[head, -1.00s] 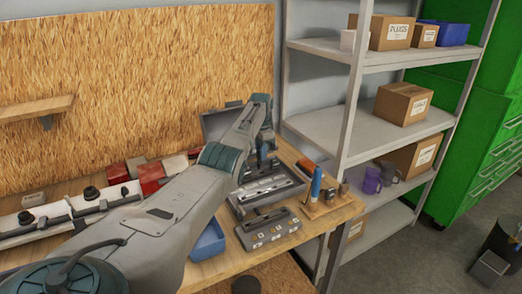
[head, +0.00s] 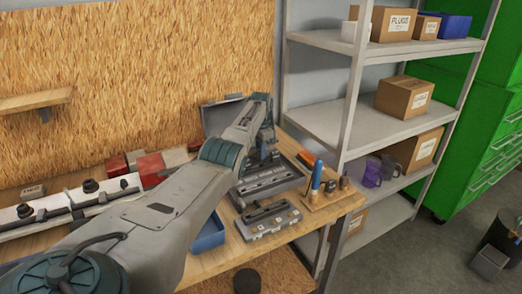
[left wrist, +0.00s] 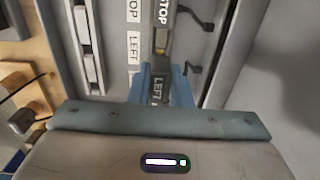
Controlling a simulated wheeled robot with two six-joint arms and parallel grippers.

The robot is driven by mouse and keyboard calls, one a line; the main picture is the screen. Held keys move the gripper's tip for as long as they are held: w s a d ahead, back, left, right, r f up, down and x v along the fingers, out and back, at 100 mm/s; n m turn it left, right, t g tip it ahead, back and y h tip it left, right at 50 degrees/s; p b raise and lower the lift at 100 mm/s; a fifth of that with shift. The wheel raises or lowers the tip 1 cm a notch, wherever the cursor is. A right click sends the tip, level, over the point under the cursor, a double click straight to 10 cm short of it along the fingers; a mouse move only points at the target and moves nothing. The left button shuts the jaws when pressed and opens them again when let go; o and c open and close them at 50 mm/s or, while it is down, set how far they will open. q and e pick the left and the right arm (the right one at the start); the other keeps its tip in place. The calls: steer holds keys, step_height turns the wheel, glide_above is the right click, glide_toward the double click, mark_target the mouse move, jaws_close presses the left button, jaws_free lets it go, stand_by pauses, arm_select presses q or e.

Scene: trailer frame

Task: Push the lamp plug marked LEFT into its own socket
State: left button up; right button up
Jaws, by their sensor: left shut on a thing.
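My left gripper (left wrist: 160,88) is shut on the plug marked LEFT (left wrist: 157,90), a dark grey piece between its blue fingers. The plug lies in line with a narrow strip marked STOP (left wrist: 160,12). A white label reading LEFT (left wrist: 134,46) is beside that strip, with another STOP label above it. The plug's front end and its contact with the socket are too small to tell. In the head view my left gripper (head: 265,152) is low over the open grey case (head: 272,183), and my arm hides part of it. My right gripper is not in view.
A grey block (head: 270,220) stands in front of the case. A blue bin (head: 209,234) is left of it, and a wooden tool holder (head: 330,196) is to the right. A metal shelf (head: 385,125) stands close on the right. The case walls border the gripper.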

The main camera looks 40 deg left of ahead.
arm_select(q)
steer(key=shift+f, duration=0.15)
steer(key=shift+f, duration=0.45)
stand_by(0.3)
steer(key=shift+f+b, duration=0.6)
stand_by(0.4)
steer(key=shift+f+b, duration=0.4)
steer(key=shift+f, duration=0.1)
